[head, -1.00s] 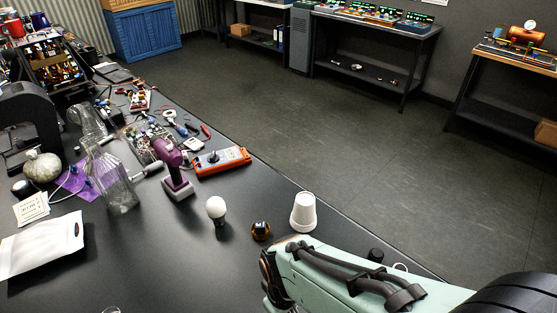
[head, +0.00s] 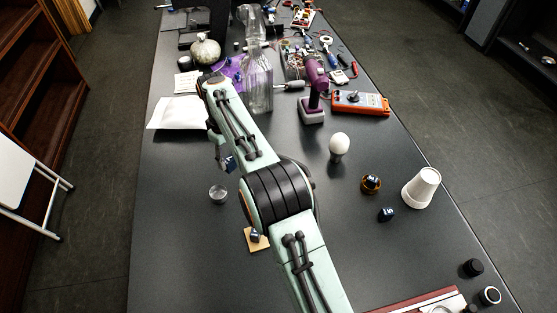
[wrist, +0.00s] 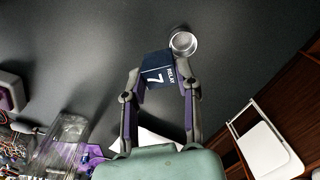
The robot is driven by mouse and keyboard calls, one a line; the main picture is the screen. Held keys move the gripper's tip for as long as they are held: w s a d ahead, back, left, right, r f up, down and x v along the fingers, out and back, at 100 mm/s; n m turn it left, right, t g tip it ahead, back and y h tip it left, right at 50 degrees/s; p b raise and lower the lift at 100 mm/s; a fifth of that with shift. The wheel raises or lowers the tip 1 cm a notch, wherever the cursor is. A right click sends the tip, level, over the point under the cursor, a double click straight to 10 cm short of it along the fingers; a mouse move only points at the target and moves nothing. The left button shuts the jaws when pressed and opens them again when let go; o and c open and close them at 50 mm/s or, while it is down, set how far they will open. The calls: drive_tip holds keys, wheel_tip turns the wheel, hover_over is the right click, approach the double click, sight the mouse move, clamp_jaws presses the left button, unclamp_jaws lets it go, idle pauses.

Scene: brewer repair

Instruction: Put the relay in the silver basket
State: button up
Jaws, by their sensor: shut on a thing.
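The relay (wrist: 157,70) is a dark blue block with the white text "RELAY 7". My gripper (wrist: 160,78) is shut on it, with one finger on each side. In the head view the relay (head: 230,164) shows beside the end of my arm, and my gripper is mostly hidden by the arm. The silver basket (head: 218,193) is a small round metal cup standing on the black table, just in front of the held relay. In the wrist view the basket (wrist: 183,43) is just beyond the relay, at its upper right, and its inside looks empty.
Other dark blocks lie on a yellow note (head: 257,242), on the bare table (head: 386,214) and in an amber dish (head: 371,184). A white bulb (head: 339,145), a white cup (head: 421,188) and a white pouch (head: 178,113) stand around. The table left of the basket is clear.

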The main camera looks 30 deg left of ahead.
drive_tip(key=s+a+f+n, duration=0.1)
drive_tip(key=s+a, duration=0.2)
drive_tip(key=a, duration=0.1)
hover_over(220, 197)
drive_tip(key=shift+a+f, duration=0.1)
drive_tip(key=shift+f, duration=4.05)
drive_tip(key=o, duration=1.1)
